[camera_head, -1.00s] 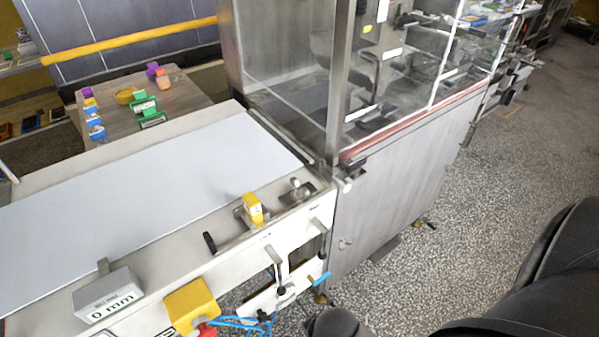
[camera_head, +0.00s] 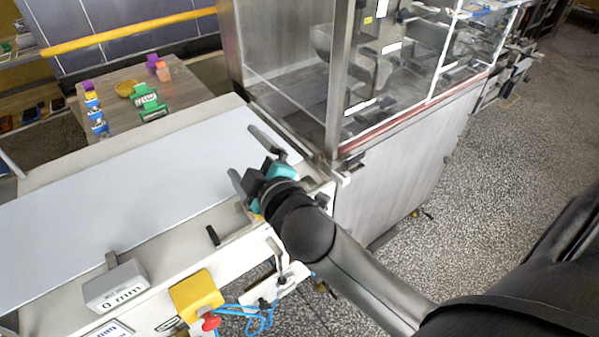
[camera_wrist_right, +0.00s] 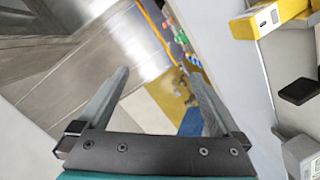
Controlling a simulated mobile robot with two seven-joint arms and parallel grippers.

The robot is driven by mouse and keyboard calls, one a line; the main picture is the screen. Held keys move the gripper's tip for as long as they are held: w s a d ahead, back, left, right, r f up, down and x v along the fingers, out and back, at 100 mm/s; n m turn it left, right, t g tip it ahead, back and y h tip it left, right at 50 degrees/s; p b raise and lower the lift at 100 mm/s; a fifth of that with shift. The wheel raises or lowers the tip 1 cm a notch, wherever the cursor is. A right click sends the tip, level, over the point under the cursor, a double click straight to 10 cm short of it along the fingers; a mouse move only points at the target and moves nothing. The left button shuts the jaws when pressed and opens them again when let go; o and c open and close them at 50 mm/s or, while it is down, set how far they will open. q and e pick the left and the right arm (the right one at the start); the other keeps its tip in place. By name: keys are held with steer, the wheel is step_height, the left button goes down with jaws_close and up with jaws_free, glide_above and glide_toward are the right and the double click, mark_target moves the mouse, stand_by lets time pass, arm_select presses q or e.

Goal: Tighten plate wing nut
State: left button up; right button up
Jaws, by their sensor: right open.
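My right gripper (camera_head: 240,150) is open and empty. It reaches in over the far right end of the machine's front rail, with its fingers above the edge of the pale belt (camera_head: 130,205). Its two fingers also show spread in the right wrist view (camera_wrist_right: 158,73), with nothing between them. I cannot make out the plate wing nut now; the gripper and wrist cover that part of the rail. My left gripper is not in view.
A grey box reading 0 mm (camera_head: 116,288) and a yellow box (camera_head: 195,293) with a red button are at the front left. A clear-panelled steel cabinet (camera_head: 400,160) stands behind right. A side table (camera_head: 180,95) with small coloured items is at the back left.

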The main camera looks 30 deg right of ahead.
steer(key=w+a+r+n+t+y, duration=0.35)
steer(key=a+r+n+y, duration=0.65)
steer(key=r+n, duration=0.45)
steer(key=s+a+n+g+y, duration=0.3)
steer(key=a+n+g+y, duration=0.45)
steer(key=n, duration=0.85)
steer(key=n+g+h, duration=1.2)
steer(key=n+h, duration=0.2)
steer(key=h, duration=0.3)
glide_toward(300, 178)
step_height(300, 178, down, 9)
steer(key=shift+a+r, duration=0.1)
steer(key=shift+a, duration=0.05)
